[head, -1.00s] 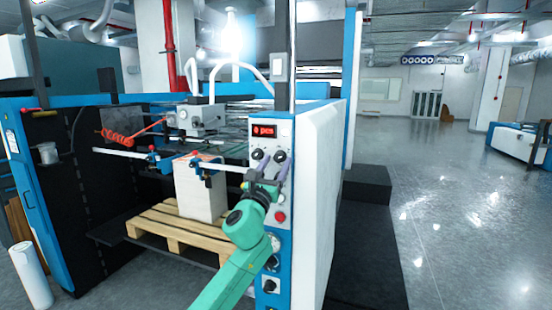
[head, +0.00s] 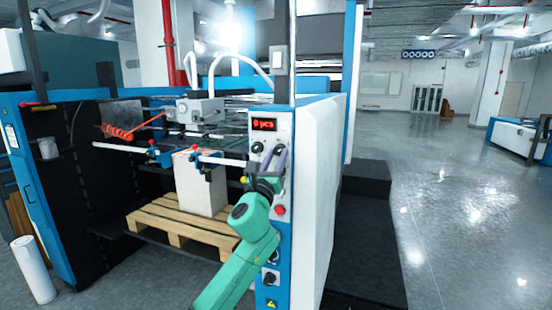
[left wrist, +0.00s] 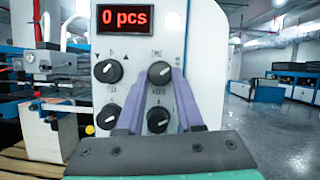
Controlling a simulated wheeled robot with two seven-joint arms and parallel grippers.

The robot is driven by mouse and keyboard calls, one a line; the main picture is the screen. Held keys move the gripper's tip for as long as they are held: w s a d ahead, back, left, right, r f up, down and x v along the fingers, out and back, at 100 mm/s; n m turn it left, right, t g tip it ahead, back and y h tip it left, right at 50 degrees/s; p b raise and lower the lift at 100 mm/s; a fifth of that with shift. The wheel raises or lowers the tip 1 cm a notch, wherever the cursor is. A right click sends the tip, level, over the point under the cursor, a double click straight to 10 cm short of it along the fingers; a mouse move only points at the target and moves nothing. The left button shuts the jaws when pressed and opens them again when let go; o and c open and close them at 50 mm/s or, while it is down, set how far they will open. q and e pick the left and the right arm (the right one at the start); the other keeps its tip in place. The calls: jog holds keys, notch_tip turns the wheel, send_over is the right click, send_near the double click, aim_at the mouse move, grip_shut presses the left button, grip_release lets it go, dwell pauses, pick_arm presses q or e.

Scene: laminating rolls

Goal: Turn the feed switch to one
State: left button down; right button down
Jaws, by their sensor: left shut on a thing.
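The control panel (head: 262,140) is on the front post of the machine, with a red "0 pcs" display (left wrist: 123,18). Below the display are black dial knobs in two rows. My left gripper (left wrist: 163,73) has its purple fingers shut on the upper right knob (left wrist: 160,70), whose white mark is partly visible. The lower right knob (left wrist: 157,121) shows between the fingers, nearer their base. The upper left knob (left wrist: 107,71) and lower left knob (left wrist: 107,117) are free. The small labels are too blurred to read surely. In the head view, my left gripper (head: 274,158) covers part of the panel.
A red button (head: 280,210) and more knobs (head: 270,278) are lower on the post. A white paper stack (head: 202,190) stands on a wooden pallet (head: 170,225) left of the post. Open floor (head: 460,220) lies to the right.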

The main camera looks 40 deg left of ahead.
pick_arm(q)
jog(key=shift+d+n+y, duration=0.1)
jog(key=shift+n+y, duration=0.4)
jog(key=shift+n, duration=0.7)
jog(key=n+g, duration=0.1)
jog(key=n, duration=0.1)
jog(key=n+y, duration=0.1)
jog(key=shift+w+d+r+n+g+y+p, duration=0.1)
jog(key=shift+d+r+n+g+y+p, duration=0.05)
jog(key=shift+n+g+y+p, duration=0.2)
jog(key=n+g, duration=0.1)
jog(key=n, duration=0.1)
jog(key=n+g+y+p, duration=0.1)
jog(key=n, duration=0.2)
jog(key=shift+d+r, duration=0.1)
jog(key=shift+r, duration=0.05)
jog(key=shift+n+g+y+p, duration=0.35)
jog(key=shift+n+g+p, duration=0.3)
jog(key=shift+n, duration=0.8)
jog(key=c, duration=0.5)
grip_release()
jog(key=shift+w, duration=0.1)
jog(key=shift+c, duration=0.2)
jog(key=shift+d, duration=0.1)
